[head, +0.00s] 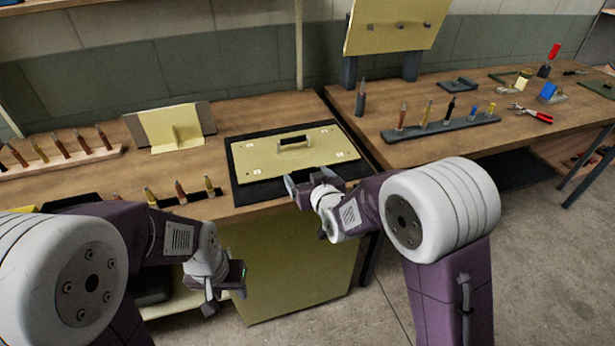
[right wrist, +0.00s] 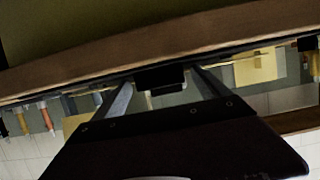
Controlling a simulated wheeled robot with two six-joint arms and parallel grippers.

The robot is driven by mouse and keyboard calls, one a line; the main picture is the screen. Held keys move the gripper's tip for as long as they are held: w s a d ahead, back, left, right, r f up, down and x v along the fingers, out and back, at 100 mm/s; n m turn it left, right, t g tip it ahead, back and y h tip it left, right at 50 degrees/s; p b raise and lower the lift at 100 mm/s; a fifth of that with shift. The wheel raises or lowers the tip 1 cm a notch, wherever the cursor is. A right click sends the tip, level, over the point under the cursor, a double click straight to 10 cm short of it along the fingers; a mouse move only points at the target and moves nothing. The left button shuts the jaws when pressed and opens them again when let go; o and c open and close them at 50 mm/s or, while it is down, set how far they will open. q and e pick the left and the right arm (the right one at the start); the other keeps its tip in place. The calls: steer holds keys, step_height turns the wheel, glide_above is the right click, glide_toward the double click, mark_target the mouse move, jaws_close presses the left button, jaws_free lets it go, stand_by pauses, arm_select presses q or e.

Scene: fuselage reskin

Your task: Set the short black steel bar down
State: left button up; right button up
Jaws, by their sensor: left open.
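The short black steel bar (right wrist: 160,77) shows as a dark block between the fingertips of my right gripper (right wrist: 163,84) in the right wrist view. My right gripper is closed on it, with the fingers a bar's width apart. In the head view my right gripper (head: 312,181) is at the front right edge of the black mat (head: 250,195), just in front of the yellow panel (head: 340,149). The bar is hard to make out there. My left gripper (head: 224,296) is open and empty, low in front of the bench, beside the yellow cabinet front.
The yellow panel with a black handle (head: 294,141) lies on the mat. Several fasteners stand in a black strip (head: 175,199) left of it and in a wooden rack (head: 70,157). The right bench holds a dark rack (head: 440,130) and red pliers (head: 530,113). Bare wood lies behind the mat.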

steer(key=shift+s+r, duration=0.15)
steer(key=shift+r, duration=0.2)
steer(key=b+v, duration=0.4)
steer(key=v, duration=0.7)
steer(key=shift+s, duration=0.3)
steer(key=shift+d, duration=0.15)
